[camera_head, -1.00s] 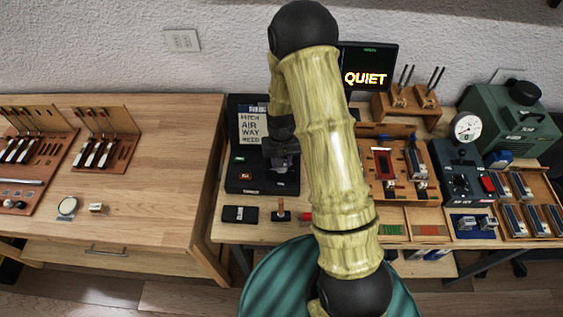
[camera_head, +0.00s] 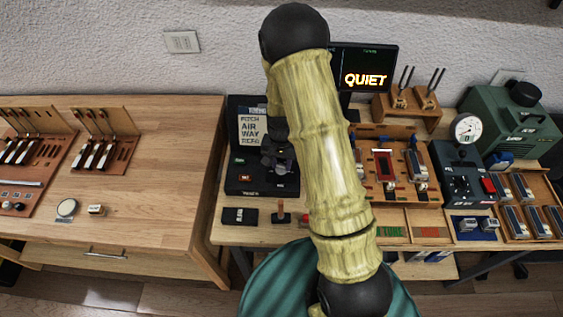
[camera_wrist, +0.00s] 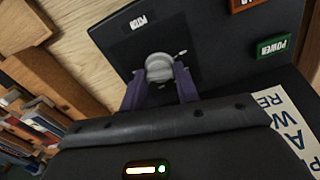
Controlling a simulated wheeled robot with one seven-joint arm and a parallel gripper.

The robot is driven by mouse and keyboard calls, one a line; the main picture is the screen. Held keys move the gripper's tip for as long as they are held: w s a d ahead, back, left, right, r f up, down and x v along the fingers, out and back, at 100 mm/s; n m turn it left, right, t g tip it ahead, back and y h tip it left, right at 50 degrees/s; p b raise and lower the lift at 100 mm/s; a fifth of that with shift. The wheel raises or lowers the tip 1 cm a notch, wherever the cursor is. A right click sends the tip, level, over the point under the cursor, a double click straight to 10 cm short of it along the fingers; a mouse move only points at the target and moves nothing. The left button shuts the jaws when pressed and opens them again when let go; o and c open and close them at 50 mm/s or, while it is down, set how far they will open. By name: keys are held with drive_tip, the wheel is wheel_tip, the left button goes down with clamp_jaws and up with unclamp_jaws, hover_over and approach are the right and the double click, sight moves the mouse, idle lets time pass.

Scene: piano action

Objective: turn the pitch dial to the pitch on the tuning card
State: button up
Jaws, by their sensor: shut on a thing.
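The pitch dial (camera_wrist: 158,68) is a round pale grey knob on a black panel, beside a small upside-down label that seems to read PITCH. My gripper (camera_wrist: 160,82) has its purple fingers on either side of the dial and is shut on it. In the head view my gripper (camera_head: 277,165) is over the black tuner unit (camera_head: 240,184), and the dial itself cannot be made out. The tuning card (camera_head: 252,128) stands upright at the back of the unit, with lines starting PITCH, AIR, WAY and REED. Its pitch value is not readable. The card partly shows in the wrist view (camera_wrist: 285,120).
A screen (camera_head: 366,68) behind my arm reads QUIET. A green POWER label (camera_wrist: 271,47) sits on the panel. A wooden tray with a red part (camera_head: 384,163) and a gauge (camera_head: 466,128) stand right of my arm. The left bench (camera_head: 170,160) has free room.

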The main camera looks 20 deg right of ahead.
sight(282, 165)
drive_tip(key=shift+w, duration=0.1)
drive_tip(key=o, duration=1)
wheel_tip(282, 165, up, 18)
drive_tip(key=shift+f+b, duration=0.25)
drive_tip(key=shift+b, duration=0.65)
drive_tip(key=s+n+t, duration=0.1)
drive_tip(key=s+n, duration=0.1)
drive_tip(key=s, duration=0.3)
drive_tip(key=s+n, duration=0.2)
drive_tip(key=s, duration=0.2)
drive_tip(key=s+n+t, duration=0.1)
drive_tip(key=s, duration=0.4)
drive_tip(key=shift+s+n+t, duration=0.3)
drive_tip(key=shift+n, duration=0.1)
